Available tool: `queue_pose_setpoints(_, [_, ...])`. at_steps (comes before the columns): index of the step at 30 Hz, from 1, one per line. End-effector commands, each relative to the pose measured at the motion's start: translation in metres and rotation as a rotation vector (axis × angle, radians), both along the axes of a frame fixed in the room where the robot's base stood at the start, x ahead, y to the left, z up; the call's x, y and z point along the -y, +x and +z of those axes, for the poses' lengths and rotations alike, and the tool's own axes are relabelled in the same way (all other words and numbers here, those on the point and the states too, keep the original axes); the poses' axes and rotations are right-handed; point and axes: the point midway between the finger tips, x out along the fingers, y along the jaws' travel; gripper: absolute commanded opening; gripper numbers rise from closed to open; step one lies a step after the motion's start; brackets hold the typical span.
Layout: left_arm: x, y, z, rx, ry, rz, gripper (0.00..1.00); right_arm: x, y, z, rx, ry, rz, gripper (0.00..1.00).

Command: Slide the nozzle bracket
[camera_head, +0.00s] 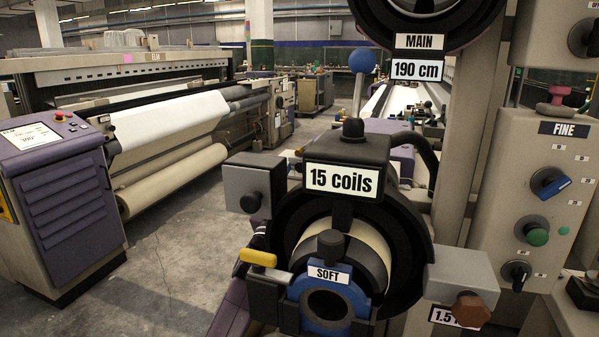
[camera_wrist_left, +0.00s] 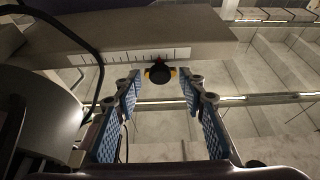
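In the left wrist view, a dark round knob-like part (camera_wrist_left: 160,73) with small yellow and red bits sits at the edge of a pale beam (camera_wrist_left: 140,45) marked with a scale. I cannot tell for sure whether this part is the nozzle bracket. My left gripper (camera_wrist_left: 160,82) is open, its two blue-padded fingers spread on either side of the dark part, with no contact visible. In the head view, I cannot make out the left gripper's fingers clearly. My right gripper is in neither view.
A yarn feeder with a "15 coils" sign (camera_head: 343,180) and a blue "SOFT" ring (camera_head: 328,293) stands close in front. A control panel (camera_head: 520,200) with knobs is at right. A dark cable (camera_wrist_left: 90,50) and round housing (camera_wrist_left: 40,120) lie left of the gripper. Open floor (camera_head: 170,265) is at left.

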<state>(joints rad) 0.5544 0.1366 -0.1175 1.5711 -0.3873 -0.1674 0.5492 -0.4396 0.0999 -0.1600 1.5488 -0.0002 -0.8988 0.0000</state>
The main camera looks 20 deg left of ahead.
Motion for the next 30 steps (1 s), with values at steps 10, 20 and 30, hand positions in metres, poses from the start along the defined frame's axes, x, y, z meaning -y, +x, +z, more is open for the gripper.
queue_pose_setpoints(10, [0.0006, 0.0133, 0.0050, -0.001, 0.001, 0.000, 0.38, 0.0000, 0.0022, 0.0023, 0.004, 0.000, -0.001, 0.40])
queue_pose_setpoints(20, [0.0006, 0.0130, 0.0047, -0.001, 0.000, 0.000, 0.15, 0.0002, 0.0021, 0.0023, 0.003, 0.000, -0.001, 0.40])
queue_pose_setpoints(30, [0.0006, 0.0129, 0.0046, -0.001, 0.000, 0.000, 0.00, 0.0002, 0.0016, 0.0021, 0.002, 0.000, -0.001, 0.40])
